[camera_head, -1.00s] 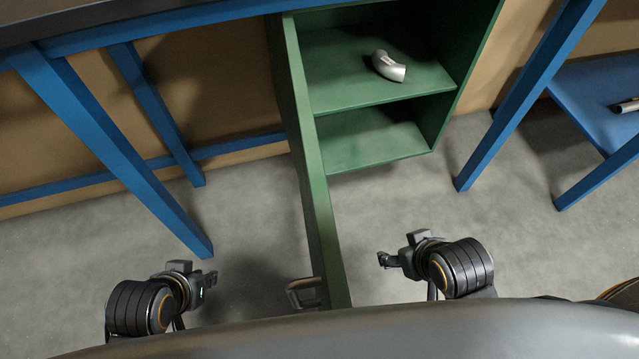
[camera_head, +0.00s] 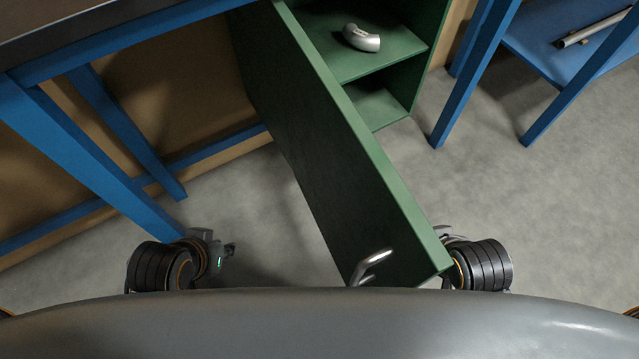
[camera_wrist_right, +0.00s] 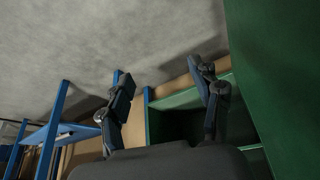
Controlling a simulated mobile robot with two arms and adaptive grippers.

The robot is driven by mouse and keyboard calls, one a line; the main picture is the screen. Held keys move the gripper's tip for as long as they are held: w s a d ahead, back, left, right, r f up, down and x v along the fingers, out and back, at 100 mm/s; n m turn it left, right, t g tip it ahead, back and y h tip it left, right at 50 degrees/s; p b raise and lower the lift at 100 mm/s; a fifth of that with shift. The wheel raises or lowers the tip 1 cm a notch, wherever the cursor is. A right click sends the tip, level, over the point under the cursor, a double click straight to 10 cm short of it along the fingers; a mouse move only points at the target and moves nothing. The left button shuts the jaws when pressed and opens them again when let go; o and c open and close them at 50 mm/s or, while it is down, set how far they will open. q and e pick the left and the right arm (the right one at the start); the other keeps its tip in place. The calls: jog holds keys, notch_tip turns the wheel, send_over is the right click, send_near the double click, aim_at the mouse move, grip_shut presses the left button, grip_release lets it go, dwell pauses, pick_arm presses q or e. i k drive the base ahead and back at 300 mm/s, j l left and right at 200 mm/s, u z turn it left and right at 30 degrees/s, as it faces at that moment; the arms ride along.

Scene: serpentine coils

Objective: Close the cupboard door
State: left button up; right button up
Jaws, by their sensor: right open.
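The green cupboard door (camera_head: 340,165) stands open, with its outer face turned to the left and its free end close to my body. A metal handle (camera_head: 371,266) is on that face near the free end. The green cupboard (camera_head: 395,68) is open behind it. My left gripper (camera_head: 230,249) is left of the door, apart from it; its fingers are too small to read. My right gripper (camera_head: 441,232) is at the door's free end, partly hidden behind it. In the right wrist view its fingers (camera_wrist_right: 165,90) are spread and empty, with the door (camera_wrist_right: 285,80) close on the right.
A silver curved pipe (camera_head: 361,38) lies on the cupboard's upper shelf. A blue-framed table (camera_head: 95,150) stands to the left. A blue rack (camera_head: 560,50) with a metal tube (camera_head: 592,28) stands to the right. Grey floor (camera_head: 530,210) is clear at the right.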

aim_at(375, 233)
jog(key=k+j+z, duration=0.15)
jog(key=k+z, duration=0.2)
jog(key=k+j+u, duration=0.2)
jog(key=k, duration=0.15)
jog(key=k+j+u, duration=0.15)
jog(key=k, duration=0.2)
jog(key=k+j+u, duration=0.1)
jog(key=u, duration=0.15)
